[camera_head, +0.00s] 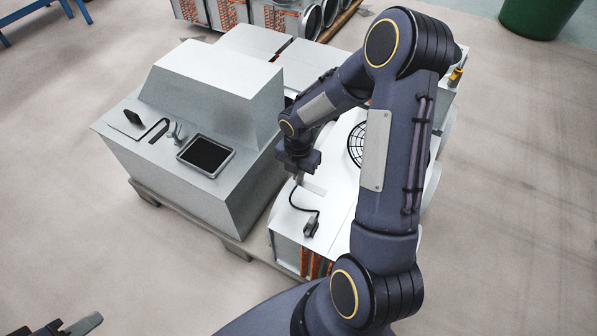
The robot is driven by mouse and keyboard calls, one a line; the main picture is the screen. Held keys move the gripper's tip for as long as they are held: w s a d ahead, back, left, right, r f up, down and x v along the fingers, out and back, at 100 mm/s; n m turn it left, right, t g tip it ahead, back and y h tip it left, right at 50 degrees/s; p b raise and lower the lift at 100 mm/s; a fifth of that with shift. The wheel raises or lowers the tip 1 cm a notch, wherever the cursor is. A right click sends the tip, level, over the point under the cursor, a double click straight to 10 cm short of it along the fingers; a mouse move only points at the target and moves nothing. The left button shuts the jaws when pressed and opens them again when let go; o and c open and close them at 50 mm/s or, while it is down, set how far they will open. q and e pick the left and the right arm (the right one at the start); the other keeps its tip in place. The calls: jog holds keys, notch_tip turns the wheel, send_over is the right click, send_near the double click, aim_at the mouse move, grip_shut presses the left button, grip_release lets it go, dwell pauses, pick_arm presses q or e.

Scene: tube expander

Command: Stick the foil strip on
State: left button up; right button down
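My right gripper (298,178) points down over the white top panel (335,205) of the unit on the right. Its fingers are small and partly hidden, so I cannot tell whether they are open or shut. A narrow pale grey strip (315,188), which looks like the foil strip, shows just right of the fingertips. It seems to lie on or just above the panel; I cannot tell whether it is held or touching. My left gripper (76,326) shows only in part at the bottom left corner, over bare floor, away from the unit.
A black cable curves to a small dark device (311,226) on the panel. A round black fan grille (356,146) lies behind my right arm. A grey cabinet (205,150) with a dark screen (206,154) stands to the left on a pallet. The floor in front is clear.

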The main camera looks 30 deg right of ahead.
jog(key=shift+f+b, duration=2.05)
jog(key=shift+f, duration=1.05)
jog(key=shift+f, duration=0.4)
jog(key=c, duration=1.6)
grip_release()
jog(key=shift+o, duration=0.2)
